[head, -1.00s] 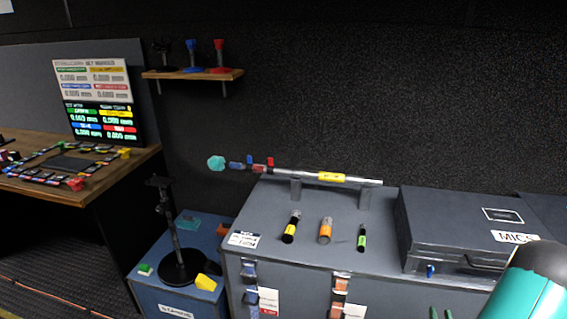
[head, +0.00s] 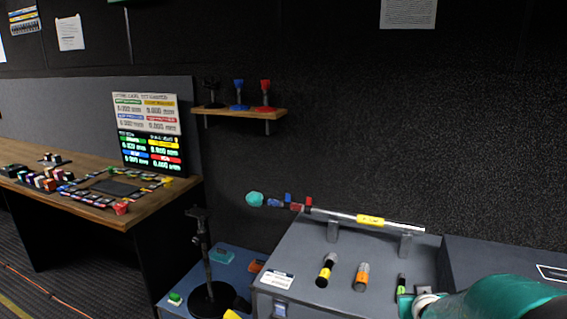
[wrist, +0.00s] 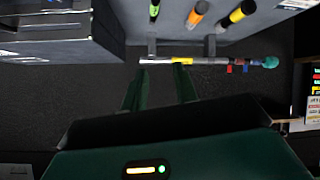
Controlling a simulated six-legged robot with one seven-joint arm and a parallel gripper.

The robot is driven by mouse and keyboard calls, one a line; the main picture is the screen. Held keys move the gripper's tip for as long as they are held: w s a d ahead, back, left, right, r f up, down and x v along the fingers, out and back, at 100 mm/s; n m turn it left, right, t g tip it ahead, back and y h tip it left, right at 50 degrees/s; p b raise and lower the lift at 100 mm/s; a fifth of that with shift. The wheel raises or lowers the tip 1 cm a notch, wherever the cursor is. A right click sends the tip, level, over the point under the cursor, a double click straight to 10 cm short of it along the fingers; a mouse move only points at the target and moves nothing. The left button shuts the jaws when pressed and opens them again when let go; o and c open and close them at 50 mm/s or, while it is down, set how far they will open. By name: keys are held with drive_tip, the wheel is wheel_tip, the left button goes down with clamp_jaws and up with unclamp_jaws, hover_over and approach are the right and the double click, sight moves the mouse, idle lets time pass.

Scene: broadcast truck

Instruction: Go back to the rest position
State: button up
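My arm (head: 500,299), teal, shows at the lower right of the head view; its fingertips are not clear there. In the wrist view my gripper (wrist: 158,78) has its two green fingers apart with nothing held between them. Beyond the fingertips, the silver boom pole (wrist: 205,61) with a yellow band crosses the picture. In the head view the pole (head: 340,216) rests on two grey supports on the grey case.
Yellow, orange and green-banded microphones (head: 326,270) stand on the grey case (head: 300,250). A dark case (head: 490,262) is at right. A black stand (head: 207,260) is on a blue case. A wall shelf (head: 230,113) and a desk (head: 150,205) are at left.

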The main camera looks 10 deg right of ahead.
drive_tip(key=s+a+r+n+g+y, duration=0.1)
drive_tip(key=s+a+r, duration=0.1)
drive_tip(key=a+r, duration=0.35)
drive_tip(key=s+a+r+g+y, duration=0.1)
drive_tip(key=s+a+r, duration=0.15)
drive_tip(key=a, duration=0.55)
drive_tip(key=s+a+r+n+g+y, duration=0.1)
drive_tip(key=s+a+r+g+y, duration=0.1)
drive_tip(key=s+a, duration=1)
drive_tip(key=shift+s+r+n+y, duration=0.2)
drive_tip(key=shift+r+n+y, duration=0.1)
drive_tip(key=shift+n+y, duration=0.15)
drive_tip(key=shift+d, duration=0.1)
